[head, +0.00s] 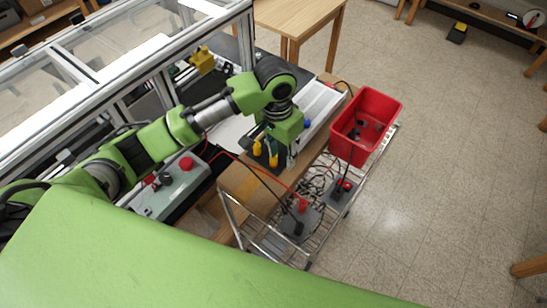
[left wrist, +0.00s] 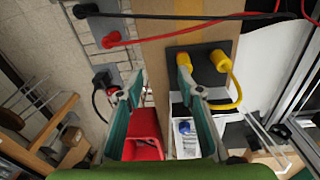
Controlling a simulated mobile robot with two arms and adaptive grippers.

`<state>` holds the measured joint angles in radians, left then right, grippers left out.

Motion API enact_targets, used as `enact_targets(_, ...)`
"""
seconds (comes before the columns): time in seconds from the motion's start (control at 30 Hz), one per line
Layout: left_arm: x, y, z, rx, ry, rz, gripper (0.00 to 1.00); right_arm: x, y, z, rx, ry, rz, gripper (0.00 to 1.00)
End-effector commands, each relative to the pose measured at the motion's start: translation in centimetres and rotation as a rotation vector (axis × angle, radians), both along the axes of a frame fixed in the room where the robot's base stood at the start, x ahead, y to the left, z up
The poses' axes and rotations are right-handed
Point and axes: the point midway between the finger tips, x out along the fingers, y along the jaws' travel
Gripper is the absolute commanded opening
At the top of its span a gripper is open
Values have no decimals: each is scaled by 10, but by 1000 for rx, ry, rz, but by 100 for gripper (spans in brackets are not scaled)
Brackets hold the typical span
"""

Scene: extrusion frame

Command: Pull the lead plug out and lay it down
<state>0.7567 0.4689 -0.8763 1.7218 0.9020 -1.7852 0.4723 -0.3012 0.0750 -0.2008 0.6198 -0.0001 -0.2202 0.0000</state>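A dark plate holds two yellow plugs in the head view. In the left wrist view the plate (left wrist: 203,50) lies on a wooden board, with the near yellow plug (left wrist: 184,60) and the far yellow plug (left wrist: 222,61) upright on it. A yellow lead (left wrist: 239,92) curves away from the far plug. My left gripper (head: 290,162) points down beside the plugs (head: 272,158). Its fingers (left wrist: 160,82) are spread with nothing between them; one fingertip is close to the near plug, and I cannot tell whether they touch. My right gripper is out of view.
Grey boxes (head: 303,222) with red and black plugs sit on a wire cart, with leads running across the board. A red bin (head: 365,112) stands at the cart's far end. A grey control box (head: 168,190) with a red button lies left. Aluminium framing (head: 185,62) runs behind my arm.

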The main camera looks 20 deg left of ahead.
Motion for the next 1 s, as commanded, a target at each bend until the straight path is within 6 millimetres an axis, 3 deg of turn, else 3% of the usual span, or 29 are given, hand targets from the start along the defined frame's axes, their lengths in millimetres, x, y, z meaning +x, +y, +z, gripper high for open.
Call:
enact_targets(0.2,22,26,23,59,22,62,34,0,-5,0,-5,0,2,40)
enact_targets(0.43,25,32,28,72,30,77,34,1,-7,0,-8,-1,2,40)
enact_targets(0.77,25,31,25,70,30,76,34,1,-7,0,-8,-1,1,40)
enact_targets(1.0,24,31,-1,72,34,77,34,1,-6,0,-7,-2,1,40)
